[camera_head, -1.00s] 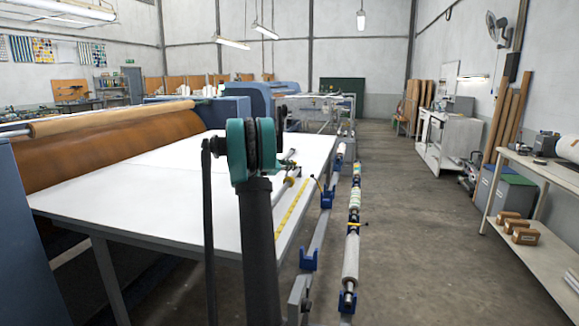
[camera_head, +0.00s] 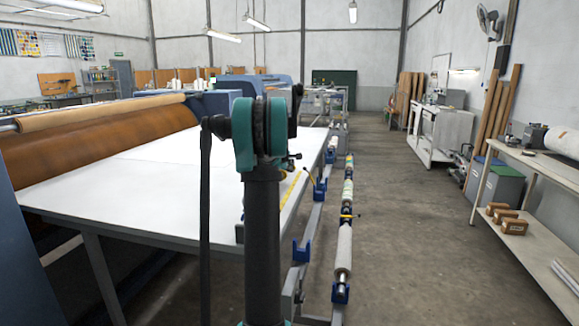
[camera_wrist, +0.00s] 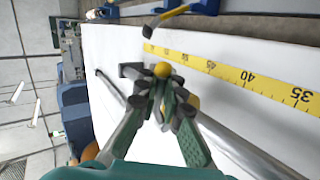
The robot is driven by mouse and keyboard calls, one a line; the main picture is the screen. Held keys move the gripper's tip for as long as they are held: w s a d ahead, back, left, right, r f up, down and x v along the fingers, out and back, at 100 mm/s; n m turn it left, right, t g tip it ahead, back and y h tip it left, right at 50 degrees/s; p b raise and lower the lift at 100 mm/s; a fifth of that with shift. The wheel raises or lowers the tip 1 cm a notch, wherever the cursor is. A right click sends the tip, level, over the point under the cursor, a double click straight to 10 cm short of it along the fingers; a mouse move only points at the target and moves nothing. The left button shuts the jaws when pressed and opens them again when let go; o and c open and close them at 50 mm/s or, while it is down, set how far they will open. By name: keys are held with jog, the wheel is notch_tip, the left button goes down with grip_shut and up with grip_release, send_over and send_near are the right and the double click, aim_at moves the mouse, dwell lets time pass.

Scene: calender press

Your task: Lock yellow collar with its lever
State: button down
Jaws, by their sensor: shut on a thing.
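My gripper (camera_wrist: 160,78) is over the white table. Its fingertips are shut around a small yellow ball knob (camera_wrist: 162,69), which looks like the end of a lever. A patch of yellow, probably the yellow collar (camera_wrist: 193,101), shows behind the right finger; most of it is hidden. A grey shaft (camera_wrist: 240,150) runs diagonally under the gripper. I cannot tell the lever's angle to the collar. In the head view my arm hides the gripper's work spot.
The white table (camera_head: 110,195) has a yellow measuring tape (camera_wrist: 245,75) along its edge. Beyond the tape is another yellow-tipped lever (camera_wrist: 168,17) near a blue cradle (camera_wrist: 205,5). A patterned roller (camera_head: 344,240) lies in blue cradles beside the table. The right aisle floor (camera_head: 410,240) is clear.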

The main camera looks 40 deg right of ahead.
jog(key=shift+s+d+f+m+t+y, duration=0.15)
jog(key=shift+s+f+m+t+y, duration=0.2)
jog(key=shift+f+m+y, duration=0.2)
jog(key=shift+f, duration=0.1)
jog(key=c, duration=1.6)
grip_release()
jog(key=shift+w, duration=0.15)
